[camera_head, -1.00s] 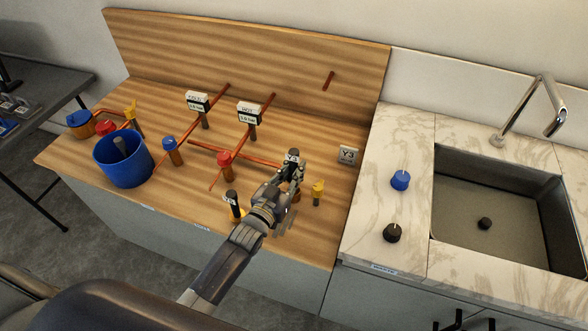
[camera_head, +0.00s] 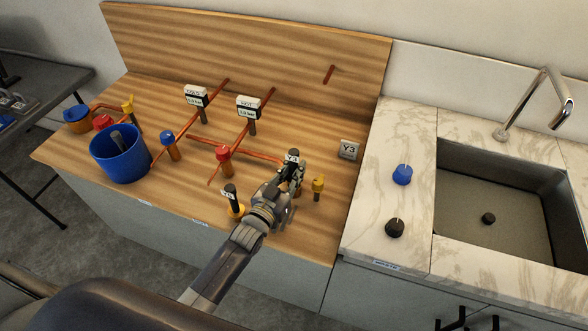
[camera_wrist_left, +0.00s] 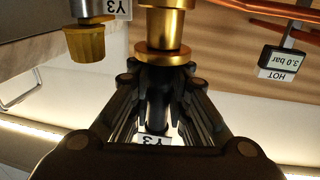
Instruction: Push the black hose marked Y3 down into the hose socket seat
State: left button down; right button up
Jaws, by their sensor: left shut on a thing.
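The black hose marked Y3 (camera_head: 292,155) stands roughly upright near the right end of the wooden counter. My left gripper (camera_head: 293,170) is shut on it. In the left wrist view the hose (camera_wrist_left: 157,112) lies between my left fingers (camera_wrist_left: 158,85), with its white Y3 label at the bottom. The brass socket seat (camera_wrist_left: 163,25) is in line with the hose, and its flange is right at the hose end. The fingers hide the contact, so I cannot tell how deep the hose sits. My right gripper is not in view.
A yellow valve (camera_head: 318,185) stands close right of my gripper. Another black-topped hose (camera_head: 231,195) stands to its left. Copper pipes, a red valve (camera_head: 224,158) and a HOT gauge (camera_head: 248,107) lie behind. A Y3 sign (camera_head: 348,150) is at the right, before the sink.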

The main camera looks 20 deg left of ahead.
pick_arm(q)
jog(key=shift+f+b, duration=0.5)
jog(key=shift+f, duration=0.15)
jog(key=c, duration=1.4)
grip_release()
jog(key=shift+c, duration=0.2)
jog(key=s, duration=0.2)
jog(key=s+a, duration=0.1)
jog(key=s, duration=0.4)
jog(key=shift+s+a, duration=0.2)
jog(key=shift+a, duration=0.05)
jog(key=shift+f, duration=0.1)
